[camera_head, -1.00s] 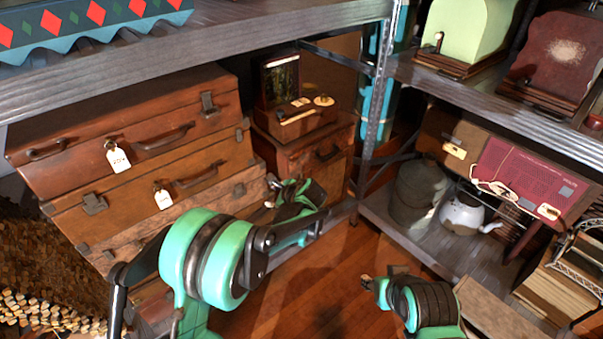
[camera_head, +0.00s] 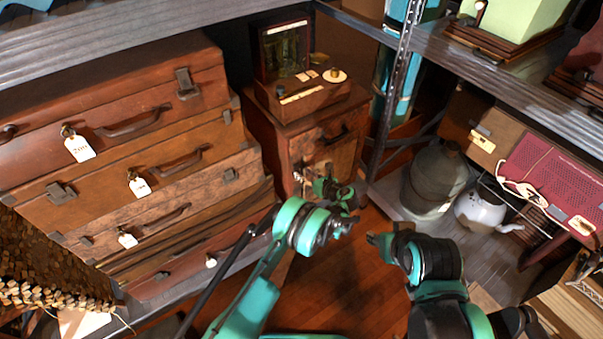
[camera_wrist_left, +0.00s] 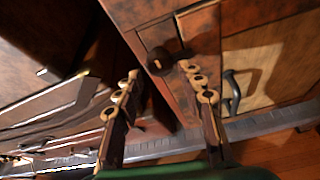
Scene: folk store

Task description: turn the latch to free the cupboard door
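The cupboard (camera_head: 290,135) is a small wooden cabinet beside the stacked suitcases. In the left wrist view its front has a paler door panel (camera_wrist_left: 265,65) with a dark curved handle (camera_wrist_left: 232,92). A dark round piece that looks like the latch (camera_wrist_left: 160,62) sits on the frame left of the door. My left gripper (camera_head: 312,182) is at the cupboard's lower front. In the left wrist view its two fingers (camera_wrist_left: 165,88) are spread and empty, with the latch just beyond and between their tips. My right gripper (camera_head: 376,238) hangs over the floor; its fingers are too small to read.
Suitcases (camera_head: 130,140) with tags are stacked close on the left. A metal shelf post (camera_head: 391,90) stands right of the cupboard. A grey jug (camera_head: 437,180) and white kettle (camera_head: 482,212) stand on the low shelf. A wooden box (camera_head: 303,105) sits on the cupboard. Wooden floor (camera_head: 340,285) is open below.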

